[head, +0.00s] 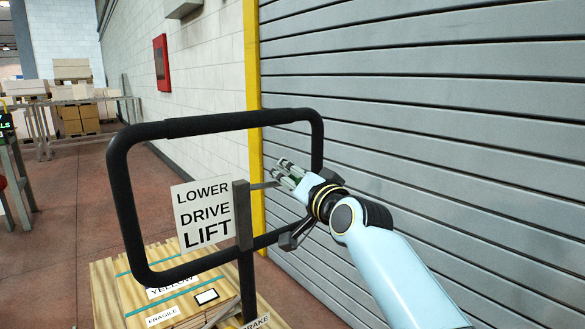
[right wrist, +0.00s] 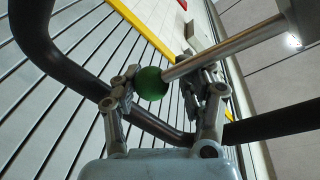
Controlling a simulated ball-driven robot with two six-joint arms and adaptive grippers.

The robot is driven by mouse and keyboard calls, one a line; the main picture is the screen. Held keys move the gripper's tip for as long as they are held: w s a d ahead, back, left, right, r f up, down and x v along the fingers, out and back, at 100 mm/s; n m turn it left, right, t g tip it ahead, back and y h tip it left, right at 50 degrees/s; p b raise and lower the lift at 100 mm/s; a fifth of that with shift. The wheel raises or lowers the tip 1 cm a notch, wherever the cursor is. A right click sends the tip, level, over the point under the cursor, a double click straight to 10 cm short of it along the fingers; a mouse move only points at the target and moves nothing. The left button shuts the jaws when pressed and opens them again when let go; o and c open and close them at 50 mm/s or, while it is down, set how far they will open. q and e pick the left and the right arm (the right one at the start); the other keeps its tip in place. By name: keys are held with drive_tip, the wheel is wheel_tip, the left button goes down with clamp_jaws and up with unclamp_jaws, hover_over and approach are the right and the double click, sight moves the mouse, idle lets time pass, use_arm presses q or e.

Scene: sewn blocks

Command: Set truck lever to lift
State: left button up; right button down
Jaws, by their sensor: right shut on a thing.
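The truck's black handle frame (head: 128,210) stands upright in the head view, with a dark post (head: 243,216) in its middle. A white sign (head: 204,213) left of the post reads LOWER, DRIVE, LIFT from top to bottom. The lever's metal rod (head: 262,185) sticks out from the post to the right, about level. Its green ball knob (right wrist: 151,84) shows in the right wrist view at the end of the rod. My left gripper is not in view.
A wooden pallet load (head: 115,290) with labels stands below the handle. A grey slatted shutter (head: 430,130) is close on the right, with a yellow post (head: 253,80). Boxes (head: 75,120) and a rack stand far left. Open floor (head: 75,220) lies left.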

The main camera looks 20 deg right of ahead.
drive_tip(key=f+m, duration=0.1)
drive_tip(key=f+m+p, duration=0.1)
drive_tip(key=f, duration=0.1)
drive_tip(key=shift+s+a+g, duration=0.15)
drive_tip(key=shift+a+g, duration=0.2)
drive_tip(key=shift+g, duration=0.05)
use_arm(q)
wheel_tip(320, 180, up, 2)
use_arm(e)
drive_tip(key=shift+f+m, duration=0.3)
drive_tip(key=c, duration=1.2)
unclamp_jaws()
drive_tip(key=o, duration=0.8)
drive_tip(key=shift+a+r, duration=0.15)
drive_tip(key=shift+a, duration=0.2)
drive_tip(key=shift+c, duration=0.2)
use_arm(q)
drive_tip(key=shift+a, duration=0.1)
use_arm(e)
drive_tip(key=shift+r, duration=0.1)
drive_tip(key=shift+s, duration=0.1)
drive_tip(key=s+d+r, duration=0.1)
drive_tip(key=s+d, duration=0.1)
drive_tip(key=s, duration=0.9)
drive_tip(key=shift+s, duration=0.35)
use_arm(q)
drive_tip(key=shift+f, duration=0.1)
